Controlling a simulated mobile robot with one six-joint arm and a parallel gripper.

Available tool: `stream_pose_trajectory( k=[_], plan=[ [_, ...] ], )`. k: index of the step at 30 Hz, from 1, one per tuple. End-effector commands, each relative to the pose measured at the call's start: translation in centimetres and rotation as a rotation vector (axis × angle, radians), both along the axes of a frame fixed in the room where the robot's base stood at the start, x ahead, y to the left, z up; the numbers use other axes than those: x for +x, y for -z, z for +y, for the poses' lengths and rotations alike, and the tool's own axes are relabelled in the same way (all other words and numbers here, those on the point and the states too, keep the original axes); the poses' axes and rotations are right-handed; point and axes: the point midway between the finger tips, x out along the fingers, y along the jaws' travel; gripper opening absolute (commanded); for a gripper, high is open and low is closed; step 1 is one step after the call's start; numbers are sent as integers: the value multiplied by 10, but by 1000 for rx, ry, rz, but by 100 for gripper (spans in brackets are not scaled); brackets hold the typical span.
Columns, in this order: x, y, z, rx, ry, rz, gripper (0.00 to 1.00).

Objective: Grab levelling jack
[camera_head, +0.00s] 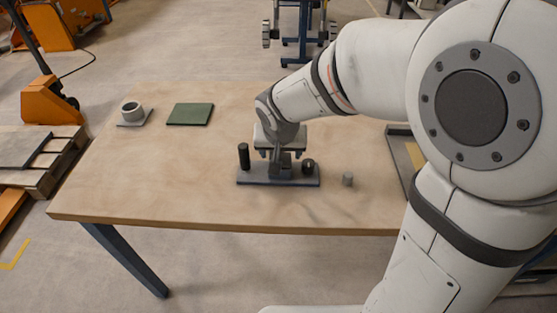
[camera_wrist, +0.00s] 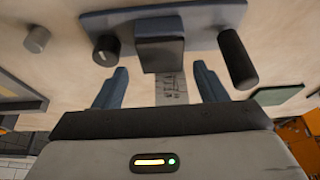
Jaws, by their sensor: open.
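A blue-grey base plate (camera_head: 256,179) lies near the front middle of the table. On it stand a tall black cylinder (camera_head: 243,156), a dark grey block (camera_wrist: 160,46) in the middle, and a black round knob (camera_head: 308,166). I cannot tell for certain which part is the levelling jack; the middle block is nearest my gripper. My gripper (camera_head: 283,153) is above the plate, pointing down, its fingers open. In the wrist view, my gripper (camera_wrist: 160,88) has its two fingers apart, with the block's end near the gap between them. Contact cannot be told.
A small grey cylinder (camera_head: 348,179) stands right of the plate. A green mat (camera_head: 190,114) and a grey ring-shaped cup (camera_head: 132,110) on a small plate are at the back left. A grey-edged tray (camera_head: 398,130) is at the right, partly hidden by my arm. The table's left front is clear.

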Motion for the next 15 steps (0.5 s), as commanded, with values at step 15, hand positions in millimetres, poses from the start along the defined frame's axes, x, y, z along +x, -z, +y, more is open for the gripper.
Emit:
stream_pose_trajectory(
  k=[15],
  plan=[
    [20,60,1,-1,3,2,65]
  ],
)
